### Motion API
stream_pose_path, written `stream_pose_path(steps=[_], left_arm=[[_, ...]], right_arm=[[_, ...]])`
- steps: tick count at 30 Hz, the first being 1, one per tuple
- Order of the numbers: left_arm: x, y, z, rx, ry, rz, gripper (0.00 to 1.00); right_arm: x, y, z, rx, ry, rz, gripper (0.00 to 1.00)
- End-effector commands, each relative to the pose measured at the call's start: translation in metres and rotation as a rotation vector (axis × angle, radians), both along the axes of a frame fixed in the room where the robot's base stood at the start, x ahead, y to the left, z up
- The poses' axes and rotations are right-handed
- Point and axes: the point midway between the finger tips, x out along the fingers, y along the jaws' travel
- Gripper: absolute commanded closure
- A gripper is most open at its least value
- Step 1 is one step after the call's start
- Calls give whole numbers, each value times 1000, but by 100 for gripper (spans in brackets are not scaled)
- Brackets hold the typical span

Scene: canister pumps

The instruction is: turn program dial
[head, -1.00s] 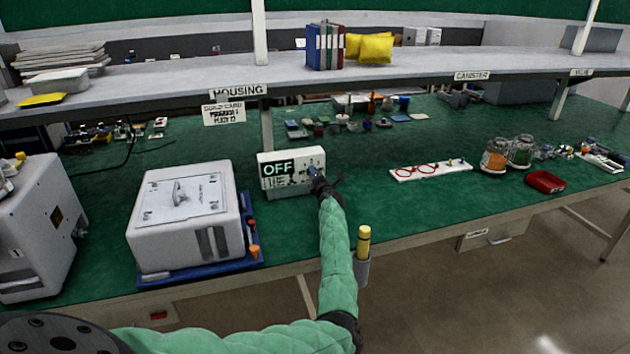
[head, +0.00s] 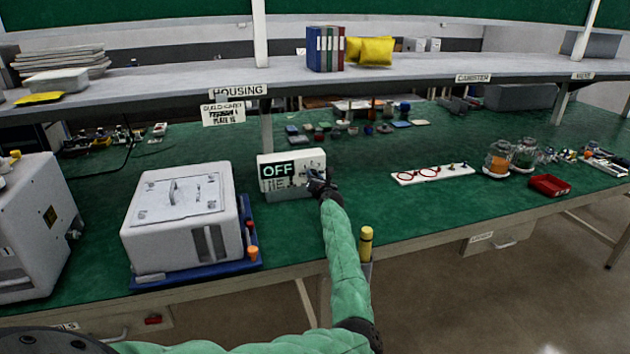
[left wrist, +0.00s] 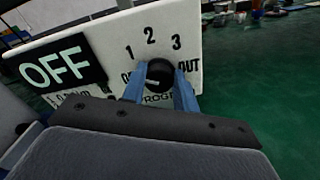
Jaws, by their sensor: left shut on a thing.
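The white control box (head: 276,184) stands on the green bench and its display (head: 279,169) reads OFF. The display also shows large in the left wrist view (left wrist: 62,66). The black round program dial (left wrist: 160,73) sits on the box's front panel, with the numbers 1, 2 and 3 above it and OUT to its right. My left gripper (head: 317,179) is at the right part of the panel. In the left wrist view its two blue fingers (left wrist: 160,88) are shut on the dial from both sides. The lettering below the dial is partly hidden by the gripper. My right gripper is not in view.
A white housing (head: 180,215) on a blue tray (head: 200,276) stands left of the box. A yellow-topped cylinder (head: 366,242) is at the bench's front edge. A white strip with red rings (head: 433,173) lies to the right. Green bench surface is clear between the box and the strip.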

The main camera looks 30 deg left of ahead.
Motion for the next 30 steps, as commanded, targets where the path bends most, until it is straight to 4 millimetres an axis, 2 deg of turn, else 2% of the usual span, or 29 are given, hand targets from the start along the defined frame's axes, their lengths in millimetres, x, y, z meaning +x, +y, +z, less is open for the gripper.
stream_pose_path(steps=[1,12,21,30], left_arm=[[0,-1,-5,-22,-21,0,93],[-1,0,-4,-198,-228,1,93],[-2,0,-3,-282,-326,0,93],[-2,0,-3,-306,-352,1,93]], right_arm=[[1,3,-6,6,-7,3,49],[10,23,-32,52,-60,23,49],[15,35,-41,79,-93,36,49],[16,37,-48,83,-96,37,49]])
